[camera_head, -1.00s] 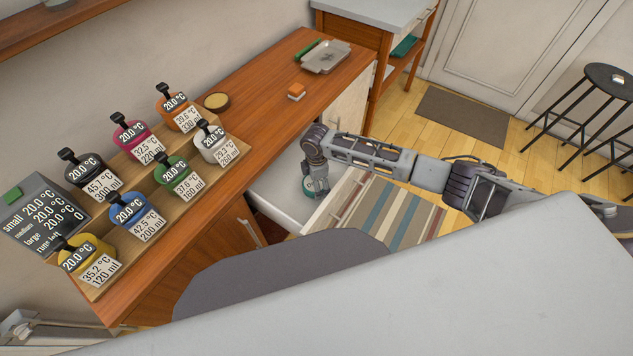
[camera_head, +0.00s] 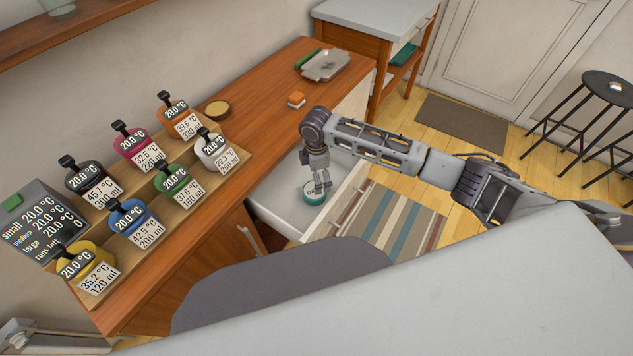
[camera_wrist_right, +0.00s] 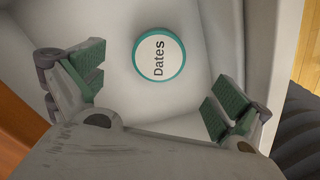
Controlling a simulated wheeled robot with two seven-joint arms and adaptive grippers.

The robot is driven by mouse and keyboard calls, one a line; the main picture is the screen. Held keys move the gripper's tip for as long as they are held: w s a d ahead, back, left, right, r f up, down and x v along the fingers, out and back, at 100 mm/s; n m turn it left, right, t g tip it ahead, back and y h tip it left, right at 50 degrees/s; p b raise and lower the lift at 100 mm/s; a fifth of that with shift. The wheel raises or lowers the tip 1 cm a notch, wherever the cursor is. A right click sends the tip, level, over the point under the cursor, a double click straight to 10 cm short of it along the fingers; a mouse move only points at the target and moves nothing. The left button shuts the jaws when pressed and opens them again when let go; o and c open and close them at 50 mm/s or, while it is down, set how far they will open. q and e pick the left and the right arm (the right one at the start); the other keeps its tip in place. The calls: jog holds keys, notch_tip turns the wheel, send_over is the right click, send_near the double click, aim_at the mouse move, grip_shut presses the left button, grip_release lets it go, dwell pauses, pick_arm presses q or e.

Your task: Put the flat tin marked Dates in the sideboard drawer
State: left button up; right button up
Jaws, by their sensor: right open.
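The flat round tin marked Dates, teal with a white lid, lies on the floor of the open sideboard drawer. It shows in the head view (camera_head: 314,194) and, with its label readable, in the right wrist view (camera_wrist_right: 160,54). The white drawer (camera_head: 280,207) is pulled out from the wooden sideboard (camera_head: 262,128). My right gripper (camera_head: 323,187) is above the drawer, over the tin and apart from it. In the right wrist view its green-padded fingers (camera_wrist_right: 155,92) are spread wide with nothing between them. My left gripper is not in view.
Several coloured, labelled jars stand on a stepped wooden stand (camera_head: 150,215) on the sideboard, with a dark display board (camera_head: 45,215) beside it. A small orange-and-white block (camera_head: 296,99), a round brown-topped item (camera_head: 217,109) and a grey tray (camera_head: 326,66) are also on top. A striped rug (camera_head: 395,222) lies beyond the drawer.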

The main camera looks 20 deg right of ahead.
jog(key=shift+r, duration=1.55)
grip_shut()
dwell(1.2)
